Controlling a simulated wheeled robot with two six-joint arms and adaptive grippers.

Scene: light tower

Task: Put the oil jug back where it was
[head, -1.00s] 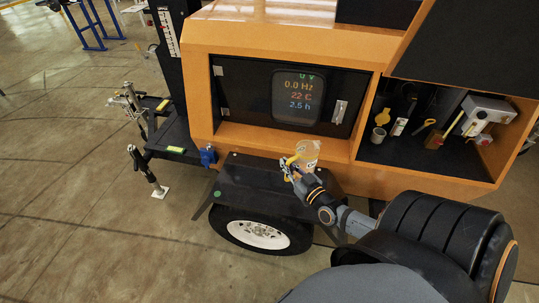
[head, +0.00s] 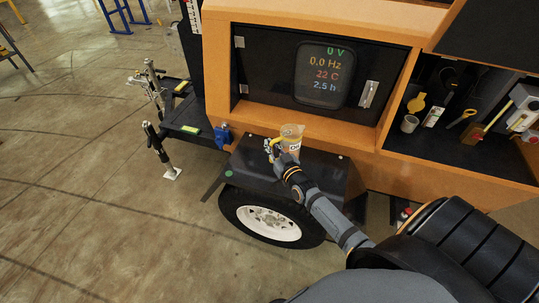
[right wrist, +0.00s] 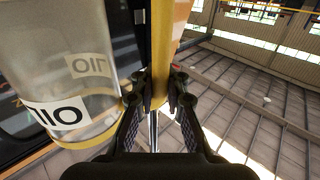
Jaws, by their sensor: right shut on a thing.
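The oil jug (head: 291,140) is a clear jug with amber tint, a white OIL label and a yellow handle. It is at the fender top in the head view, upright or nearly so. I cannot tell whether it touches the fender. My right gripper (head: 272,152) is shut on its yellow handle, from the left and front of the jug. In the right wrist view the jug (right wrist: 65,75) fills the left side and the handle (right wrist: 160,60) runs between the fingers of the gripper (right wrist: 152,100). My left gripper is not in view.
The black fender (head: 255,170) sits over the wheel (head: 270,222). The orange cabinet (head: 330,125) with a display panel (head: 322,75) stands behind. An open compartment (head: 450,150) at right holds a cup (head: 409,124), a yellow funnel (head: 416,103) and other tools.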

